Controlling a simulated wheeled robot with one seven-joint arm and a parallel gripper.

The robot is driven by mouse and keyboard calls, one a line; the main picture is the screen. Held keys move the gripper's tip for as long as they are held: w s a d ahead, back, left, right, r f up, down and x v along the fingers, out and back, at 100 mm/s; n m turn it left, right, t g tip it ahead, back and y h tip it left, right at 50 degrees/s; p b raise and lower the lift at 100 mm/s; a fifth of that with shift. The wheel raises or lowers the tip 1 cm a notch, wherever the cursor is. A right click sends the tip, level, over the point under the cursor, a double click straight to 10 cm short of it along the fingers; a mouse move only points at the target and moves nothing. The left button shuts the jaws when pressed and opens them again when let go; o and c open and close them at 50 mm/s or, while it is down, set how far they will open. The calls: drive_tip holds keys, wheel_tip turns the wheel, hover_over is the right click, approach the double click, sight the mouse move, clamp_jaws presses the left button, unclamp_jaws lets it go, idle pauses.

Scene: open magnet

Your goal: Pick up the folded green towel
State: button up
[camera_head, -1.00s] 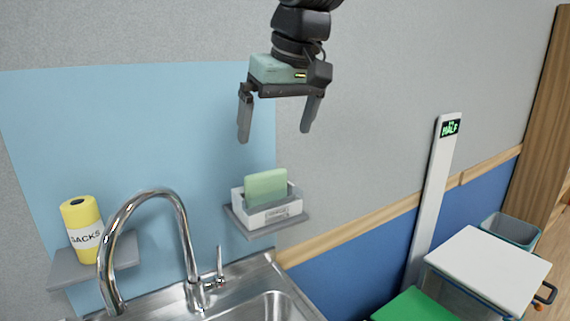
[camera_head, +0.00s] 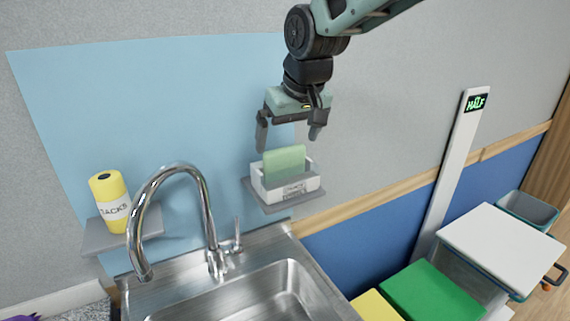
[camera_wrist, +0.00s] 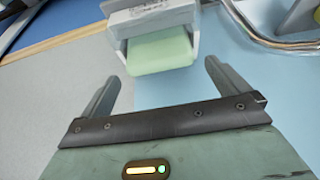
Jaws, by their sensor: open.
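The folded green towel (camera_head: 284,161) stands upright in a small white box on a grey wall shelf. It also shows in the wrist view (camera_wrist: 160,52), at the top middle, ahead of the fingers. My gripper (camera_head: 289,143) points down above the box, with its two fingers spread apart. In the head view its fingertips are near the height of the towel's top edge. In the wrist view (camera_wrist: 160,78) the fingers are open and empty, and the towel lies beyond and between their tips. The towel's lower part is hidden by the box.
The white box (camera_head: 288,192) rests on the grey shelf (camera_head: 270,208). A sink (camera_head: 270,295) with a tall curved tap (camera_head: 170,172) is below and left. Lidded bins (camera_head: 435,300) are at the lower right.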

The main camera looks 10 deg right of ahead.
drive_tip(key=p+x, duration=0.2)
drive_tip(key=x, duration=0.1)
drive_tip(key=shift+w+f, duration=0.15)
drive_tip(key=shift+w, duration=0.2)
drive_tip(key=shift+w+f, duration=0.2)
drive_tip(key=shift+f, duration=0.45)
drive_tip(key=c, duration=0.7)
wheel_tip(320, 180, up, 11)
drive_tip(key=shift+a+f+b, duration=0.1)
drive_tip(key=shift+f+b, duration=0.1)
drive_tip(key=shift+b, duration=0.75)
wheel_tip(320, 180, up, 7)
drive_tip(key=p, duration=0.6)
hover_over(286, 148)
drive_tip(key=shift+w+a, duration=0.1)
drive_tip(key=shift+a, duration=0.05)
